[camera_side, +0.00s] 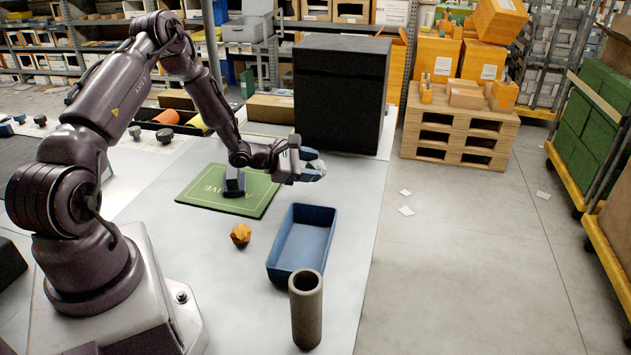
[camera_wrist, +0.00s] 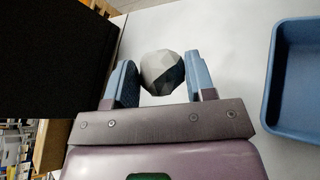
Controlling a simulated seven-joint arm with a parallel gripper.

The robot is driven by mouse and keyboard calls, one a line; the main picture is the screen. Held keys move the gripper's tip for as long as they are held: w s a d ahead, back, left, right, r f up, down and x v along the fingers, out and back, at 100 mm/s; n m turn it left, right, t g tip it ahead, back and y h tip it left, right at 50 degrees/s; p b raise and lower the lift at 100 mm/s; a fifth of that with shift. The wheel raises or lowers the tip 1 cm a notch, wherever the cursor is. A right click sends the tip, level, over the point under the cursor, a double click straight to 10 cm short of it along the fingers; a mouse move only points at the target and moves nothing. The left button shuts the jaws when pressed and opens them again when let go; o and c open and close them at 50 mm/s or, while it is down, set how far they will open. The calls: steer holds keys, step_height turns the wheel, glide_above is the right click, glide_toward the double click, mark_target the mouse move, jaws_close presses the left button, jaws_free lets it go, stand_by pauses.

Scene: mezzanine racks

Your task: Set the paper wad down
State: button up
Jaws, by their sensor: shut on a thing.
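The paper wad (camera_wrist: 162,73) is a pale grey, faceted ball between my two blue fingers in the wrist view. My gripper (camera_side: 312,166) is shut on it, and the fingers hide most of the wad in the side view. The fingers point to the right, just in front of the big black box. They appear to be above the pale table (camera_side: 345,258), right of the green mat (camera_side: 262,193); the exact height is hard to tell.
The blue tray (camera_side: 270,268) stands nearer the camera, with a grey tube (camera_side: 306,318) upright beside it. An orange crumpled lump (camera_side: 240,235) lies left of the tray. The black box (camera_side: 340,95) stands behind my gripper. Bare table lies between mat and tray.

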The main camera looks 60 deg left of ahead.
steer(key=shift+w+a+f, duration=0.2)
steer(key=shift+w+f, duration=0.25)
steer(key=shift+f, duration=0.15)
steer(key=shift+w+a+f, duration=0.15)
steer(key=shift+w+f, duration=0.25)
steer(key=shift+f, duration=0.15)
steer(key=shift+w+a+f, duration=0.1)
steer(key=shift+w+f, duration=0.05)
steer(key=shift+f, duration=1.5)
steer(key=shift+f, duration=0.2)
steer(key=o, duration=0.9)
